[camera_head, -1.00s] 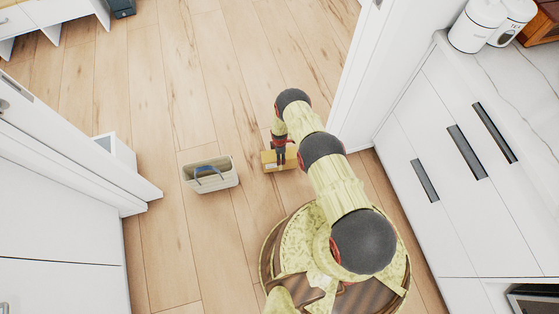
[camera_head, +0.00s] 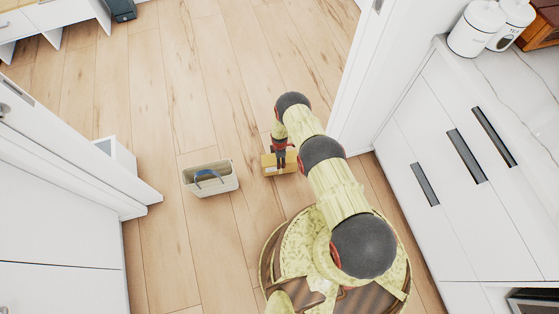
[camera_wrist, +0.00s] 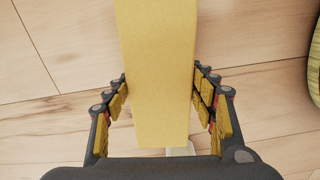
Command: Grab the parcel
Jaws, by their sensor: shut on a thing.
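The parcel (camera_head: 269,162) is a yellow-tan box on the wooden floor in the head view, partly hidden by my arm and gripper. In the wrist view the parcel (camera_wrist: 158,70) runs from the top edge down between my fingers. My gripper (camera_wrist: 160,92) has a finger on each side of the parcel and is shut on it. In the head view my gripper (camera_head: 279,160) points down at the parcel. Whether the parcel touches the floor I cannot tell.
White cabinets (camera_head: 450,165) with dark handles line the right. A white door (camera_head: 70,170) stands at the left. Wooden floor (camera_head: 160,80) lies clear beyond.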

